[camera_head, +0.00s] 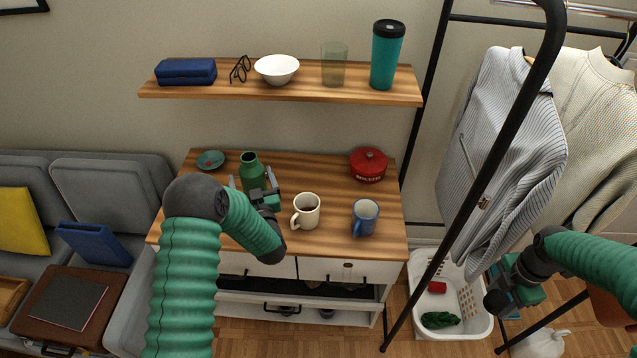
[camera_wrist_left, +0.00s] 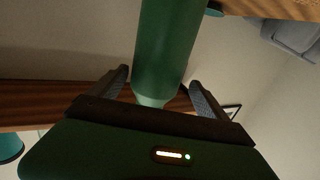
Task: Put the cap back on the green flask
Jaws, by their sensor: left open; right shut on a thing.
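The green flask (camera_head: 251,174) stands upright at the back left of the wooden top, its neck bare with no cap on it. My left gripper (camera_head: 252,182) is open, with one finger on each side of the flask. In the left wrist view the flask (camera_wrist_left: 165,45) rises between the two spread fingers (camera_wrist_left: 158,88); I cannot tell whether either finger touches it. My right gripper (camera_head: 498,290) is at the far right, above the laundry basket's right edge. It is shut on a dark round thing (camera_head: 497,303) that looks like the cap, partly hidden by the fingers.
A cream mug (camera_head: 306,211) and a blue mug (camera_head: 365,217) stand right of my left gripper. A shelf (camera_head: 300,93) hangs above. A clothes rack post (camera_head: 480,180) stands between the cabinet and my right arm.

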